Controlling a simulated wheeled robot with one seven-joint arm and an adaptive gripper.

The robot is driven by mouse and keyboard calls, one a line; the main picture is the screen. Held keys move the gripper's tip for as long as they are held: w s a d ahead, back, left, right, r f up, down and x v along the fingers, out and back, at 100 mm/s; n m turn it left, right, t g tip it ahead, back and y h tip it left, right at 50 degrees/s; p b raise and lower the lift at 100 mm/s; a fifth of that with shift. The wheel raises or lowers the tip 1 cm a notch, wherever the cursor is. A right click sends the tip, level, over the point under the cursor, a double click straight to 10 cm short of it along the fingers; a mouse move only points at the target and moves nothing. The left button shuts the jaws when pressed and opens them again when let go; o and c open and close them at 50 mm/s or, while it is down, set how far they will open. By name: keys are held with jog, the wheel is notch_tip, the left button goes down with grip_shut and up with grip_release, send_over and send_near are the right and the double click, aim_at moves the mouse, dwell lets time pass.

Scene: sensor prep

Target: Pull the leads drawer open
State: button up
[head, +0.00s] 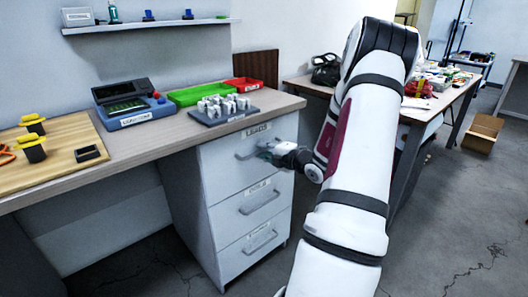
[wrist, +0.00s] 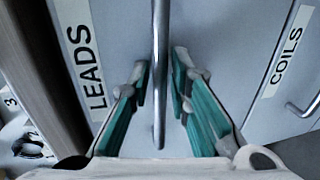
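The leads drawer (head: 222,171) is the top drawer of the white cabinet under the counter, and its front looks flush with the cabinet. In the wrist view its LEADS label (wrist: 84,65) is left of the metal bar handle (wrist: 160,35). My gripper (wrist: 161,75) is open, with one teal finger on each side of the handle and a gap showing on both sides. In the head view my gripper (head: 268,153) is at the top drawer's front and covers part of the handle.
The coils drawer (head: 250,202) is below, with its own handle (head: 260,203), and a third drawer (head: 254,250) is under it. The counter holds a grey rack of white pieces (head: 222,108), a green tray (head: 195,95) and a red tray (head: 243,85). Floor in front is clear.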

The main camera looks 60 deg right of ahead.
grip_shut()
jog(key=shift+s, duration=0.1)
jog(key=f+p+v, duration=0.2)
jog(key=p+v, duration=0.2)
jog(key=v, duration=0.6)
jog(key=s+f+p+v, duration=0.1)
jog(key=p+v, duration=0.3)
jog(key=v, duration=0.7)
jog(key=f+p+v, duration=0.3)
jog(key=p+v, duration=0.2)
jog(key=v, duration=0.6)
jog(key=shift+s+a+f, duration=0.3)
jog(key=shift+s, duration=0.05)
grip_release()
jog(key=v, duration=1.2)
